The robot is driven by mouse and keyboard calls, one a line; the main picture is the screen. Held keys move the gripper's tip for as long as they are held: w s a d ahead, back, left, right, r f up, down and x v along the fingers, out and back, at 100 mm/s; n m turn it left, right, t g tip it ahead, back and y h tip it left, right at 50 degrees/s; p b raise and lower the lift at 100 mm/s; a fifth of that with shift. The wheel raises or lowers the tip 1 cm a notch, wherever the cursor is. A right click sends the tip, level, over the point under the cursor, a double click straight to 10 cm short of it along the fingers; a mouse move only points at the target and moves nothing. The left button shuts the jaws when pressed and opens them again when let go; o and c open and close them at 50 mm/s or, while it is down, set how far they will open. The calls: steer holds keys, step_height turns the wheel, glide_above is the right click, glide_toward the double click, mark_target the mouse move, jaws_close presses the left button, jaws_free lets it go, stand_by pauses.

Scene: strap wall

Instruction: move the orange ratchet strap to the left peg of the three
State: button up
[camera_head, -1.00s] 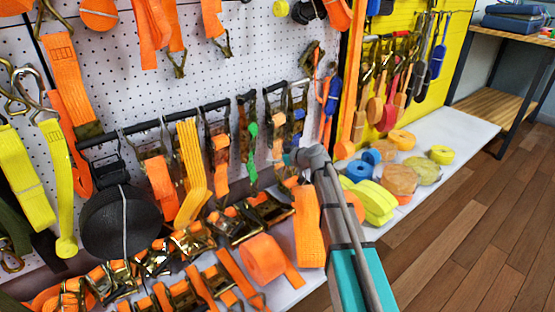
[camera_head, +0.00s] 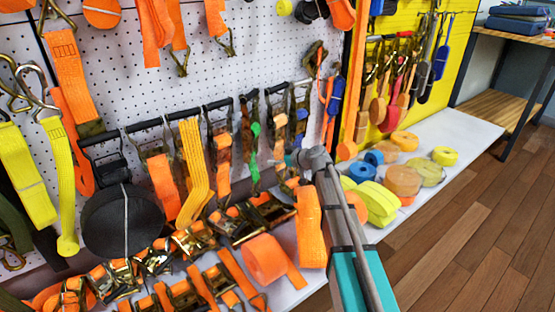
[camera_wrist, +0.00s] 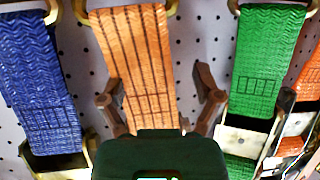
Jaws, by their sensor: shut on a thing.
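In the wrist view, the orange ratchet strap (camera_wrist: 135,60) with dark lines hangs in the middle, its top by gold-coloured metal. My gripper (camera_wrist: 157,96) is shut on it, with one brown finger on each side. My gripper's dark body hides the strap's lower end. A blue strap (camera_wrist: 38,80) hangs to its left and a green strap (camera_wrist: 265,60) to its right, each with gold-coloured metal at the top. The pegs themselves are not clear. In the head view, my arm reaches up to the wall, and my fingers and the held strap cannot be made out.
The white shelf (camera_head: 470,140) under the wall holds a black roll (camera_head: 122,222), orange rolls (camera_head: 265,258), several ratchets and yellow rolls (camera_head: 375,203). More straps hang close on the pegboard (camera_head: 185,85). The wooden floor (camera_head: 460,240) at right is clear.

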steer(key=o, duration=1.1)
steer(key=shift+s+r, duration=0.1)
steer(key=shift+r, duration=0.05)
steer(key=shift+s+d+r+p, duration=0.15)
steer(key=shift+s+r+p, duration=0.05)
steer(key=shift+r+p, duration=0.2)
steer(key=s+d+r+p, duration=0.1)
steer(key=s+d, duration=0.5)
steer(key=s, duration=0.2)
steer(key=w+d+m+t+h, duration=0.1)
steer(key=w+d, duration=0.2)
steer(key=d, duration=0.7)
steer(key=w+d+r+m+t+h+p, duration=0.1)
steer(key=w+d+m, duration=0.1)
steer(key=d, duration=0.8)
steer(key=shift+w+d+h, duration=0.3)
steer(key=shift+w, duration=0.25)
